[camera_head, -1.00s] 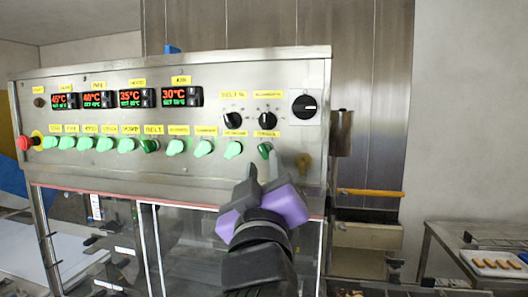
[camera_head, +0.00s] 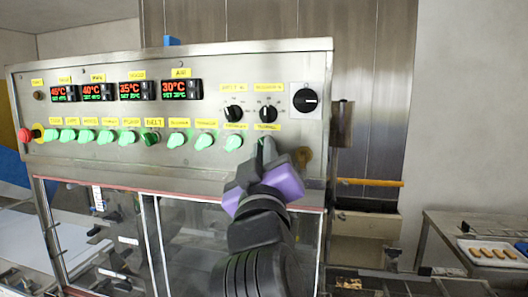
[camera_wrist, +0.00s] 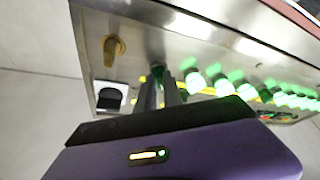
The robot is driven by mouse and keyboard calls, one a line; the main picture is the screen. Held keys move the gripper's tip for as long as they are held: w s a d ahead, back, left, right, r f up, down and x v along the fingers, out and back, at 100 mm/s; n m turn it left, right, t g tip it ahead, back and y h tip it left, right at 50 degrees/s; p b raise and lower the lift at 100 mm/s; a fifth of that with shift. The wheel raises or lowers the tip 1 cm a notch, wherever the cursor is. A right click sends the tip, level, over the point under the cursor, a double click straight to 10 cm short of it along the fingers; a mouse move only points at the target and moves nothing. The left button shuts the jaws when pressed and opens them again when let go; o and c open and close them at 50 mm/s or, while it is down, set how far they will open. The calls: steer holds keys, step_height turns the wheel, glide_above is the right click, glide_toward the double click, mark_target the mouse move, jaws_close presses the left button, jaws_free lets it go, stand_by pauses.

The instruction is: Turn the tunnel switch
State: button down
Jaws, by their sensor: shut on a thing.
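The tunnel switch (camera_head: 265,141) is the rightmost green knob in the lower row on the steel control panel (camera_head: 225,60), under a small yellow label. It looks darker green than most of its neighbours. My gripper (camera_head: 261,154) reaches up from below, and its grey fingers are shut on this knob, covering much of it. In the wrist view, my narrow finger pair (camera_wrist: 160,88) meets the dark knob (camera_wrist: 157,68) at the panel face. The knob's exact turn angle is hidden by the fingers.
Lit green knobs (camera_head: 205,141) stand close to the left. Two black dials (camera_head: 267,114) sit just above, and a black rotary switch (camera_head: 305,100) is up right. A brass fitting (camera_wrist: 113,48) juts out beside the knob. A red emergency button (camera_head: 25,134) is far left.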

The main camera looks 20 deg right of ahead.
steer(key=shift+f+b, duration=0.1)
steer(key=shift+b, duration=0.25)
steer(key=shift+w+a+m+g+h+b, duration=0.1)
steer(key=shift+m+g+h+b, duration=1)
steer(key=shift+m+b, duration=1.85)
steer(key=shift+w+a+m+g+h+b, duration=0.15)
steer(key=shift+m+g+h+b, duration=0.9)
steer(key=shift+m+b, duration=1.85)
steer(key=shift+w+a+m+g+h+b, duration=0.1)
steer(key=shift+m+g+h+b, duration=0.45)
steer(key=shift+m+h+b, duration=1.7)
steer(key=shift+m+y+b, duration=0.7)
steer(key=shift+m+b, duration=0.1)
steer(key=c, duration=1.5)
jaws_free()
